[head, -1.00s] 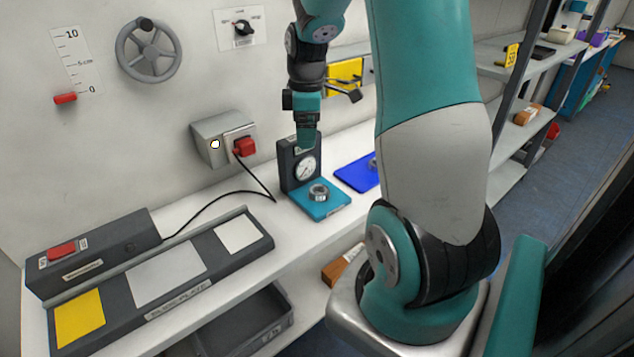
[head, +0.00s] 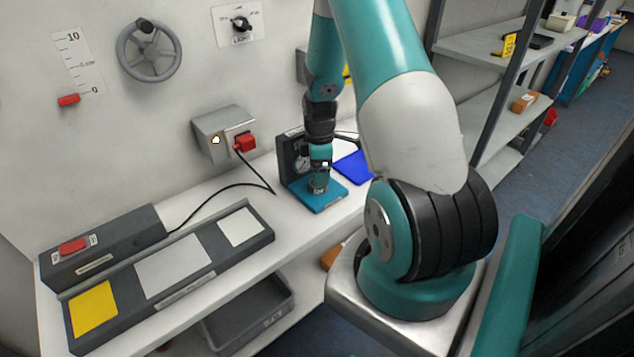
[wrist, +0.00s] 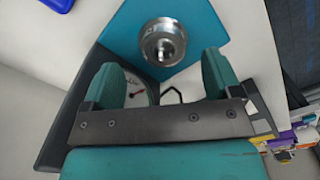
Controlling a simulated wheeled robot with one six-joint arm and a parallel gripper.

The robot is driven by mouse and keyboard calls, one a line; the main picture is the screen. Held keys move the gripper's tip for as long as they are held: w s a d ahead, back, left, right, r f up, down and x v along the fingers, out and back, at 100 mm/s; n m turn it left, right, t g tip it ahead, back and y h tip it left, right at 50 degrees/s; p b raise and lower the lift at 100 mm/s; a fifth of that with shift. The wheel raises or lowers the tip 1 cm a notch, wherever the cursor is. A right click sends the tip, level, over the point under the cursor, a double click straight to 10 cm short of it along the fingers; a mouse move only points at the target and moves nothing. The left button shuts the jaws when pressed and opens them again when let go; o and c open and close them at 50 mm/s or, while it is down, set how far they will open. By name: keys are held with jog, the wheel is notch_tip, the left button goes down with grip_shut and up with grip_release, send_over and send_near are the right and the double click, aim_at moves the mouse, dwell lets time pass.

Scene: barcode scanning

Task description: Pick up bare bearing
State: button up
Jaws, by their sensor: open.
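The bare bearing (wrist: 162,42) is a shiny metal ring on the teal platform (wrist: 205,22) of the dial gauge stand. In the head view the platform (head: 328,200) shows on the bench, and my gripper (head: 319,187) is right over it, mostly hiding the bearing. In the wrist view my gripper (wrist: 163,72) is open, with its two teal fingers apart. The bearing shows just beyond the fingertips, roughly midway between them. I cannot tell whether the fingers reach down beside it.
The dark gauge stand (head: 290,160) with its dial rises just behind my gripper. A blue mat (head: 352,167) lies to the right. A long plate (head: 172,265) with coloured squares fills the bench's left.

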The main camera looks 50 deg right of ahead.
jog(key=shift+a+f+p, duration=0.15)
jog(key=shift+f+p, duration=0.2)
jog(key=shift+f, duration=0.7)
jog(key=shift+a+f+p, duration=0.1)
jog(key=shift+f+p, duration=0.25)
jog(key=shift+f, duration=0.65)
jog(key=shift+c, duration=0.2)
jog(key=c, duration=1)
jog(key=shift+c, duration=0.6)
jog(key=shift+r, duration=0.15)
